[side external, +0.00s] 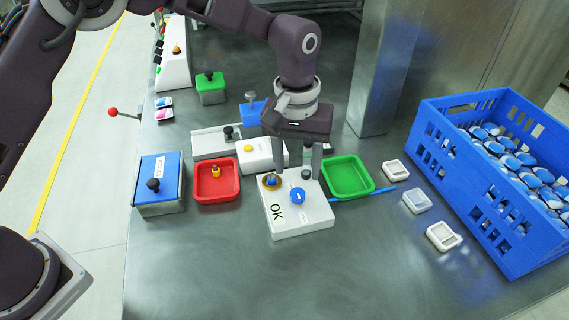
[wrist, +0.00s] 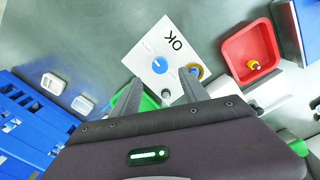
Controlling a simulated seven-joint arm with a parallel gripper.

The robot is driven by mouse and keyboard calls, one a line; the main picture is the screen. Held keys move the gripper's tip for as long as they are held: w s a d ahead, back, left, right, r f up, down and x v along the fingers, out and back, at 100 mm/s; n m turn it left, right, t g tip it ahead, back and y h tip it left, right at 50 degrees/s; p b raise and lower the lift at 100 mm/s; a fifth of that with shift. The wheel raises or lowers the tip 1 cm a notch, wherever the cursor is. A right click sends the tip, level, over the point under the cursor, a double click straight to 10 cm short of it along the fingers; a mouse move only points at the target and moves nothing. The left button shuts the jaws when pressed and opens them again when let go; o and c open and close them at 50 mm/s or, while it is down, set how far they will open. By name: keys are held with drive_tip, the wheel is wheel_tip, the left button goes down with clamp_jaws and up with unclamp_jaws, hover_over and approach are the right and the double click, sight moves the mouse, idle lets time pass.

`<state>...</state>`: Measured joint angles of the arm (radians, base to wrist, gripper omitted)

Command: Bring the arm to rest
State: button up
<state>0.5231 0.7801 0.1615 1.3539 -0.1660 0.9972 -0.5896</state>
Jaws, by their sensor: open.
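My gripper (side external: 296,172) is open and empty, pointing down over the back part of the white OK box (side external: 300,222). In the wrist view its two fingers (wrist: 165,92) are spread wide, with the OK box (wrist: 150,45) beyond them. The box carries a blue knob (side external: 298,195), a small dark knob (side external: 306,173) and a yellow-ringed blue button (side external: 271,181). Nothing is between the fingertips that I can see held; whether a fingertip touches the box I cannot tell. My arm reaches in from the upper left.
A red tray (side external: 216,198) with a yellow-topped piece and a green tray (side external: 368,190) flank the box. A blue crate (side external: 462,215) of packets stands right, with several small white containers (side external: 443,237) before it. A blue-topped box (side external: 160,205) stands left. The front table is clear.

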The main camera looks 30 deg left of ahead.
drive_tip(key=s+a+r+m+t, duration=0.1)
drive_tip(key=s+a+r, duration=0.55)
drive_tip(key=r, duration=0.25)
drive_tip(key=s+a+r+t, duration=0.2)
drive_tip(key=s+a+r, duration=0.4)
drive_tip(key=a+r, duration=0.25)
drive_tip(key=s+a+f+m+t, duration=0.1)
drive_tip(key=s+a, duration=0.1)
drive_tip(key=s, duration=0.5)
drive_tip(key=s+a+m+t, duration=0.1)
drive_tip(key=s+a, duration=0.2)
drive_tip(key=s, duration=0.4)
drive_tip(key=shift+s+a+f, duration=0.3)
drive_tip(key=shift+s+f, duration=0.05)
drive_tip(key=shift+s, duration=0.05)
